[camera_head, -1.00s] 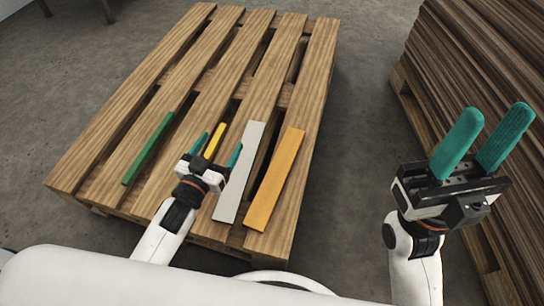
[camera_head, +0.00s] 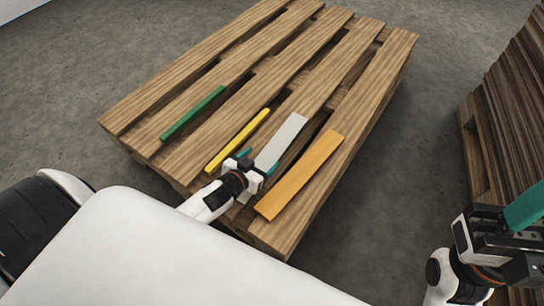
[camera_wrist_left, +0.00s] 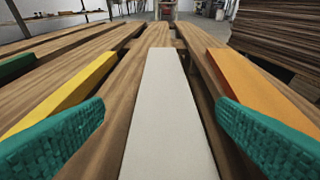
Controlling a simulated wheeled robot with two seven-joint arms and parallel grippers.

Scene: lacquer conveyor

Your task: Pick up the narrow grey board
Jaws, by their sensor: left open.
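The narrow grey board (camera_head: 281,139) lies flat on the wooden pallet, between a yellow board (camera_head: 237,140) and an orange board (camera_head: 301,174). My left gripper (camera_head: 258,161) is open at the near end of the grey board and covers part of that end. In the left wrist view the grey board (camera_wrist_left: 168,110) runs lengthwise away from me between the two teal fingers, apart from both. My right gripper (camera_head: 520,212) is at the right edge; only one teal finger shows, the rest is cut off.
The pallet (camera_head: 375,62) has gaps between its slats. A green board (camera_head: 192,113) lies on its left side. A stack of brown boards (camera_head: 518,115) stands on another pallet at the right. Grey floor (camera_head: 400,160) is clear between them.

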